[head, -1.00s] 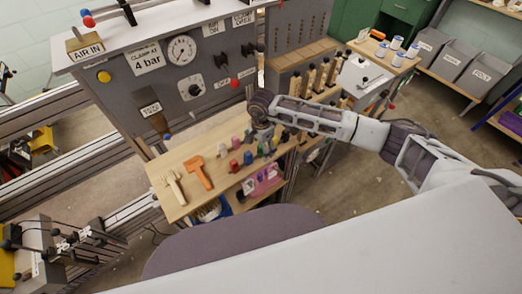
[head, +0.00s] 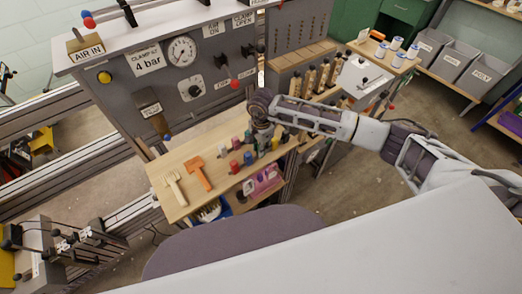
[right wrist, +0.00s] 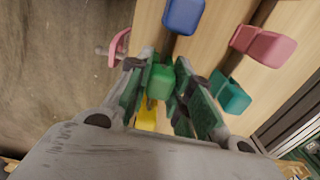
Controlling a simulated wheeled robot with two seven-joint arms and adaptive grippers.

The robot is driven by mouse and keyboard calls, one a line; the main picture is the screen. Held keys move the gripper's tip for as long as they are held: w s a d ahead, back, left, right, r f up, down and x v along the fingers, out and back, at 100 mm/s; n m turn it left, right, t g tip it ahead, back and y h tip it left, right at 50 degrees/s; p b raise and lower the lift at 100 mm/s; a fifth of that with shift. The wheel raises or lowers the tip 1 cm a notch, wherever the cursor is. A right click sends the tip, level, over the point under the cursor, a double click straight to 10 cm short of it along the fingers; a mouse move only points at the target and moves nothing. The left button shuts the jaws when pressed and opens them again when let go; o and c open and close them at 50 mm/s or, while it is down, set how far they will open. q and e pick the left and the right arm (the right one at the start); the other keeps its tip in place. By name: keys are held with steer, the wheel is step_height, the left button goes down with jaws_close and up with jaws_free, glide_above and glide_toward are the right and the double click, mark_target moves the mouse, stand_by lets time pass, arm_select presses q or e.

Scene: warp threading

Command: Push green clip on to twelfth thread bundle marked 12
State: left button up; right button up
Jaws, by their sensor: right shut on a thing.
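My right gripper (head: 262,130) is over the wooden bench top among small coloured clips in the head view. In the right wrist view its two green-padded fingers (right wrist: 164,85) are shut on a green clip (right wrist: 162,78), which sits between the fingertips. A yellow piece (right wrist: 147,117) shows below and behind the clip, partly hidden by the gripper. I cannot make out any thread bundle or a mark 12. My left gripper is not in view.
Around the gripper stand a blue clip (right wrist: 183,14), a pink clip (right wrist: 262,46) and a teal clip (right wrist: 229,95). An orange tool (head: 200,173) and a cream tool (head: 174,188) lie on the bench's left part. A grey gauge panel (head: 185,75) stands behind.

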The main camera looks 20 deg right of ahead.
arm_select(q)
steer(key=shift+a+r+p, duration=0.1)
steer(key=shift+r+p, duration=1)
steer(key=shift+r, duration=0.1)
arm_select(e)
steer(key=shift+r, duration=2.85)
steer(key=shift+d, duration=0.15)
steer(key=shift+s+d+f+n, duration=0.15)
steer(key=shift+s+d+n, duration=0.1)
steer(key=shift+n, duration=0.3)
steer(key=shift+s+d+f+n, duration=0.1)
steer(key=shift+d+n, duration=0.15)
steer(key=shift+n, duration=0.3)
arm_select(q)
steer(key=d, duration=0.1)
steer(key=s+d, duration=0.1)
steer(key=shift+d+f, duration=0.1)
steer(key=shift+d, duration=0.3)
arm_select(e)
steer(key=s+d+f+n, duration=0.1)
steer(key=s+d+n, duration=0.3)
steer(key=n, duration=0.7)
steer(key=shift+d+f+n, duration=0.3)
steer(key=shift+d+n, duration=0.1)
steer(key=shift+d, duration=0.4)
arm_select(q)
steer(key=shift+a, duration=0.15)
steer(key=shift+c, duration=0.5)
